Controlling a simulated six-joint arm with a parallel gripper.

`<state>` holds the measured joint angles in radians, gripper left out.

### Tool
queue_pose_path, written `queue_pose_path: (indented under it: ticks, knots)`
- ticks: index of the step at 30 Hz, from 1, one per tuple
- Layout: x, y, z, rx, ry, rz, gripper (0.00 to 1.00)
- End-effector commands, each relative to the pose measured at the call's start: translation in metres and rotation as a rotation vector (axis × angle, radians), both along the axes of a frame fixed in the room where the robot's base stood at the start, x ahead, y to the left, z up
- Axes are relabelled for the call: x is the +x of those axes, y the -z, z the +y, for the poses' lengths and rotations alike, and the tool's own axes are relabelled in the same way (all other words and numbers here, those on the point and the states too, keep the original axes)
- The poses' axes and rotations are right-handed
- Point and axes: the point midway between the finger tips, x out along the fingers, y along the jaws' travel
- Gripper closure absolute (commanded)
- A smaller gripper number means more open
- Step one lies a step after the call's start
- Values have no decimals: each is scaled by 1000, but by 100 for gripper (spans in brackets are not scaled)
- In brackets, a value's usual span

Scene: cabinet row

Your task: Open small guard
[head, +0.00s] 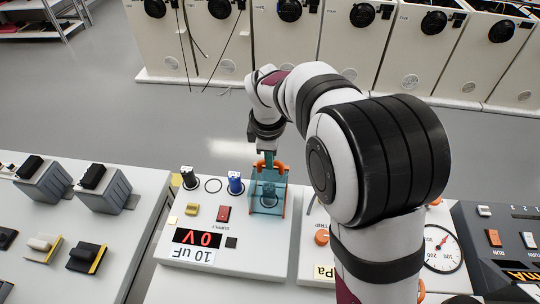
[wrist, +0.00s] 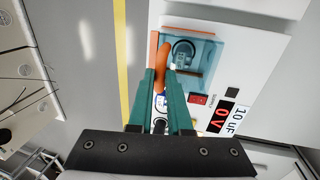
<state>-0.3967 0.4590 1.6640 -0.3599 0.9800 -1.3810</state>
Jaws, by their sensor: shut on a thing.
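The small guard (head: 268,198) is a see-through teal cover with orange edges on the white panel with the 0 V display. It stands over a round dark terminal, which shows through it, and also appears in the wrist view (wrist: 203,52). Its orange handle (wrist: 164,54) is on the side toward my gripper. My gripper (wrist: 163,75) has its teal fingers shut on this handle. In the head view my gripper (head: 268,160) reaches down to the guard's far edge. I cannot tell how far the guard is tilted.
A blue terminal (head: 235,184), a black terminal (head: 189,177), a red switch (head: 223,213) and a 0 V display (head: 197,238) share the panel. A gauge panel (head: 442,248) stands right, and grey switch blocks (head: 103,190) left. Open floor lies behind.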

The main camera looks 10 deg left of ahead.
Motion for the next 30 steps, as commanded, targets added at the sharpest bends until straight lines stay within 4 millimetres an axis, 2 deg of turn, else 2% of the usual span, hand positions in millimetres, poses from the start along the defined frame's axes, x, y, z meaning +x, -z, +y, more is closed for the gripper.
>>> queue_pose_path:
  ticks: [23, 26, 30]
  knots:
    - [-1, -1, 0, 0, 0, -3, 100]
    - [-16, -2, 1, -1, -3, -2, 100]
    - [-50, -2, 1, 0, -4, -3, 100]
